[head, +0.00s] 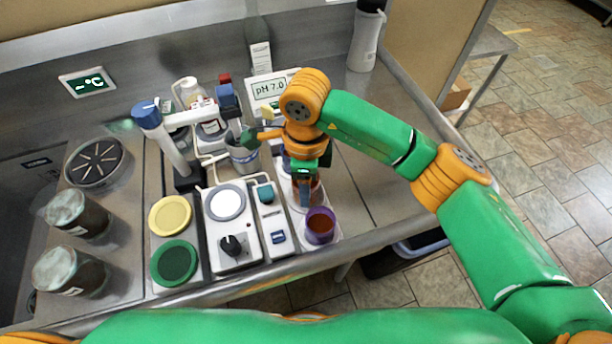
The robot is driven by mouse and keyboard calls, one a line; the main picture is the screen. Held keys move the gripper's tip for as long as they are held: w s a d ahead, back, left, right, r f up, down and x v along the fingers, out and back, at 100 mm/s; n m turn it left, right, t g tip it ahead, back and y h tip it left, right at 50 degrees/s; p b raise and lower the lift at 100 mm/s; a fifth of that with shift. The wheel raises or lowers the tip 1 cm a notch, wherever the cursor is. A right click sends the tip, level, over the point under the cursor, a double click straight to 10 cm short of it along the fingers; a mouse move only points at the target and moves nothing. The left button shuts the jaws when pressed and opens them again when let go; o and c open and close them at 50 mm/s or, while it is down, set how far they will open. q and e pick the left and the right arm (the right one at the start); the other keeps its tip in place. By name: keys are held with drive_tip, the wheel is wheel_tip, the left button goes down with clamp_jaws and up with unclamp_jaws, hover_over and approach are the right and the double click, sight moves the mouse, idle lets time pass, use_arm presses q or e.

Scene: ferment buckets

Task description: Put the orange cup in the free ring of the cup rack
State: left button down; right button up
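The cup rack (333,239) is a pale, narrow holder running front to back at the right of the equipment. A purple cup (320,226) with brown liquid stands in its front ring. The orange cup (316,190) shows only in part behind my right gripper (306,196), just behind the purple cup. My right gripper points down at the orange cup, with a finger in front of it. Whether the fingers grip the cup, and whether the cup rests in a ring, cannot be told. The rear of the rack is mostly hidden by my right arm. My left gripper is not in view.
A white stirrer plate with a knob (232,246) and a narrow box (277,237) stand left of the rack. Yellow (170,215) and green (174,262) round lids lie farther left. A pH meter (268,91) stands behind. The steel counter right of the rack is clear.

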drive_tip(key=shift+f, duration=0.3)
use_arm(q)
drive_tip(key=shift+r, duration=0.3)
use_arm(e)
drive_tip(key=shift+f, duration=0.1)
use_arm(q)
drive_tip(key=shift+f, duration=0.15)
use_arm(e)
drive_tip(key=shift+f, duration=0.1)
drive_tip(key=shift+f+b, duration=0.1)
drive_tip(key=shift+b, duration=0.3)
drive_tip(key=o, duration=1.4)
